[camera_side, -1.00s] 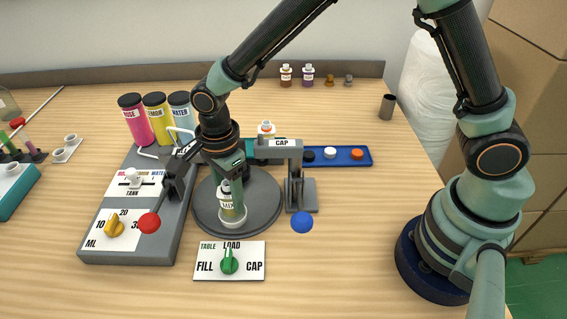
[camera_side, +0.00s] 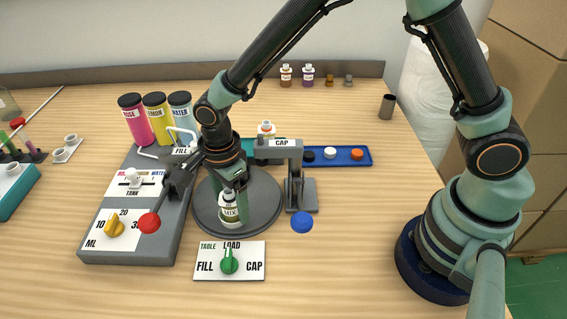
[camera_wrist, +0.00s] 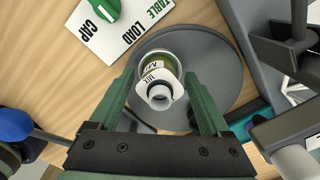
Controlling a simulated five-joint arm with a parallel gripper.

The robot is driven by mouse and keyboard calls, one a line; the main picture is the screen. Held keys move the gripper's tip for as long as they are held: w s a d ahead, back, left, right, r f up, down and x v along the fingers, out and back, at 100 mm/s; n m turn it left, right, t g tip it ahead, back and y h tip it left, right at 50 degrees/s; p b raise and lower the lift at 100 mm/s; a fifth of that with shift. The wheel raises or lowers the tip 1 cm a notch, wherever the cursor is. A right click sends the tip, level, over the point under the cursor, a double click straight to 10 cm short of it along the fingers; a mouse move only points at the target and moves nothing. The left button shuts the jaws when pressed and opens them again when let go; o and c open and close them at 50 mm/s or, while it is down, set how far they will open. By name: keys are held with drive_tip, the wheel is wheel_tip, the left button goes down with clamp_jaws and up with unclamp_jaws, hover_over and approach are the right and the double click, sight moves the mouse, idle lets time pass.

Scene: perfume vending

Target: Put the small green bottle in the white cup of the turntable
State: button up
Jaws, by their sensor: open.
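The small green bottle (camera_side: 229,209), with a MIX label and a white neck, stands in the white cup (camera_side: 229,222) at the front of the grey turntable (camera_side: 265,215). In the wrist view the bottle (camera_wrist: 158,85) shows from above, with the cup rim (camera_wrist: 152,54) around its base. My gripper (camera_wrist: 159,80) is open, one green finger on each side of the bottle. A gap shows beside the bottle on both sides. The fingers partly hide the bottle in the side view.
A CAP press (camera_side: 280,146) stands right of the turntable, with a blue ball-ended lever (camera_side: 302,222). The grey filling station (camera_side: 130,210) stands at the left with a red lever ball (camera_side: 149,222). A card with a green knob (camera_side: 229,262) lies in front.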

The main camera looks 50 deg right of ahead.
sight(229, 191)
wheel_tip(229, 191, up, 12)
drive_tip(key=shift+r, duration=0.1)
drive_tip(key=d+r+n+t, duration=0.1)
drive_tip(key=d+r+n, duration=0.1)
drive_tip(key=d+n, duration=0.1)
drive_tip(key=s+d+r+n+t, duration=0.1)
drive_tip(key=d+r+n, duration=0.1)
drive_tip(key=d, duration=0.3)
drive_tip(key=s+d+r+n, duration=0.1)
drive_tip(key=d+r+n, duration=0.2)
drive_tip(key=d, duration=0.1)
drive_tip(key=shift+s+r+n+t+y, duration=0.1)
drive_tip(key=shift+r+n+t+y, duration=0.05)
drive_tip(key=shift+n+t+y, duration=0.2)
drive_tip(key=s+d+r+n+t, duration=0.1)
drive_tip(key=s+d+n+t, duration=0.2)
drive_tip(key=d+n, duration=0.6)
drive_tip(key=shift+s+r, duration=0.2)
drive_tip(key=shift+s, duration=1.1)
